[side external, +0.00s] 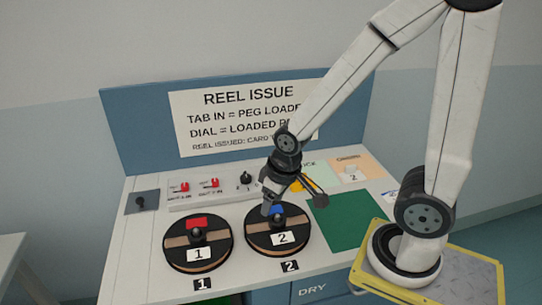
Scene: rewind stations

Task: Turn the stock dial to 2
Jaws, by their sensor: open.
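The stock dial appears to be the small black knob (246,178) at the right end of the pale raised panel (228,194); its pointer and marks are too small to read surely. My gripper (294,203) points down to the right of the dial, with its fingers spread and nothing seen between them. Its left finger is close to reel 2 (263,240) in the picture; whether it touches is unclear. Reel 2 is a black disc with a blue tab (277,210) and a dark centre knob. Reel 1 (188,258) has a red tab (197,222).
Two red switches (214,184) sit on the panel left of the dial. A dark plate with a knob (141,202) lies far left. A blue sign board (135,135) stands behind. A yellow item is partly hidden behind my gripper.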

